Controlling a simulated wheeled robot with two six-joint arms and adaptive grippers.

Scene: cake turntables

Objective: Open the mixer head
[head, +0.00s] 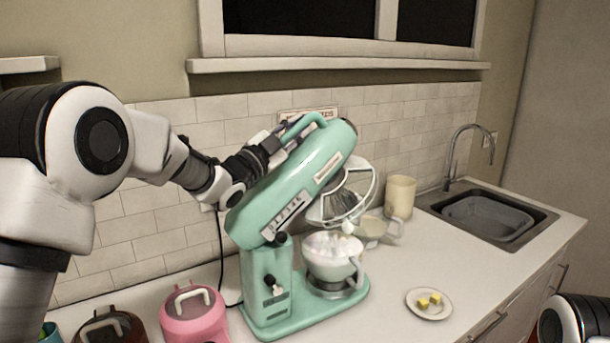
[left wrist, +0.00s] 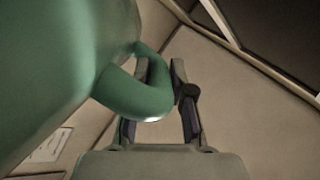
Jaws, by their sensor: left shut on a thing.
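The mint-green stand mixer stands on the counter, its base (head: 265,285) flat and its mixer head (head: 305,172) tilted up, with the front end raised. A looped handle (head: 309,122) sits on top of the head. My left gripper (head: 284,135) is shut on this handle. In the left wrist view, the green handle (left wrist: 142,98) curves between the two fingers of my left gripper (left wrist: 168,78). A whisk and white guard (head: 350,193) hang from the raised head above the white mixing bowl (head: 333,252). My right gripper is out of view.
A plate (head: 421,309) with yellow cubes lies at right. A beige cup (head: 399,197) and the sink (head: 486,217) are behind. The tiled wall is close behind the mixer.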

